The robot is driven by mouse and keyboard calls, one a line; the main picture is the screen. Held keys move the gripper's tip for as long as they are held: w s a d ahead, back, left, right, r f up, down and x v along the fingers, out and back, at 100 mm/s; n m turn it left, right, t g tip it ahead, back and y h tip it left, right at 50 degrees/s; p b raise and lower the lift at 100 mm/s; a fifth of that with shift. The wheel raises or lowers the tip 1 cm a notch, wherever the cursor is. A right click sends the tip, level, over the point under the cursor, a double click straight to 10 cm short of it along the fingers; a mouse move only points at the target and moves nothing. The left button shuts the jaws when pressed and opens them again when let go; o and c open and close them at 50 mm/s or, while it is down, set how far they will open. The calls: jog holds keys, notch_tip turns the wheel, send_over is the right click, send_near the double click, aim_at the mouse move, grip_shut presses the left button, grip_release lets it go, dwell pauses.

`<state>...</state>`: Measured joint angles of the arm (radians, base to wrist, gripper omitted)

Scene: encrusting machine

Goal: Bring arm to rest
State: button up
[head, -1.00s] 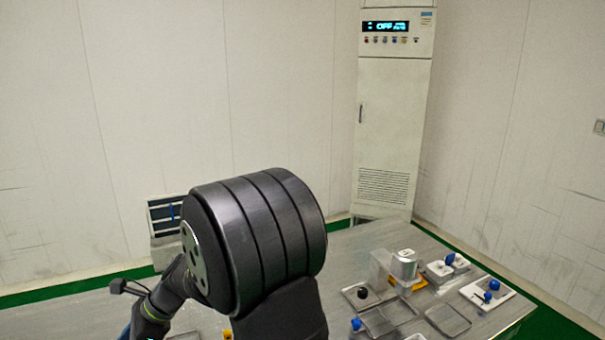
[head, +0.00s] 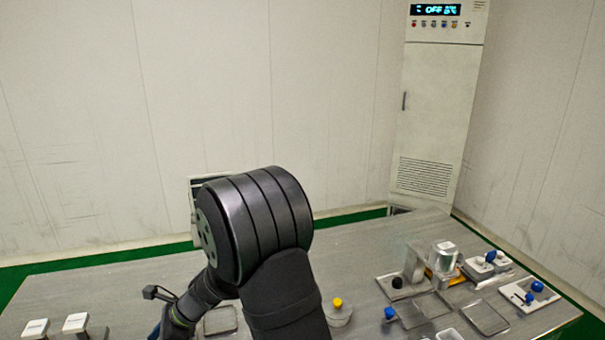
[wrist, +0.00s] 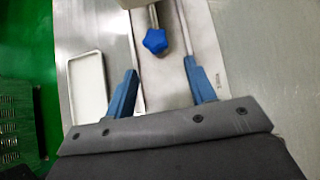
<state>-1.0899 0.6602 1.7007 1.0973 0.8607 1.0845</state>
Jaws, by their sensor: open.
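My gripper (wrist: 160,88) shows in the wrist view with its two blue fingers spread wide apart. It is open and nothing sits between the fingers. Beyond the fingertips is a blue star-shaped knob (wrist: 155,41) on a metal rod, above a pale plate (wrist: 182,75). In the head view my dark arm fills the lower middle, and the gripper's fingers are not visible there.
The metal table (head: 90,285) carries a clear-and-metal machine (head: 443,262), blue-knobbed parts (head: 537,287), a flat tray (head: 485,317) and a yellow-knobbed round part (head: 338,314). A tall cabinet (head: 436,120) stands behind. The table's back left is clear.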

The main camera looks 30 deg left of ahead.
jog(key=v, duration=1.6)
jog(key=s+a+r+n+t+h, duration=0.4)
jog(key=s+a+n, duration=0.5)
jog(key=n, duration=0.4)
jog(key=shift+r+n+t+h, duration=0.25)
jog(key=shift+n+t+h, duration=0.15)
jog(key=shift+t+h, duration=0.65)
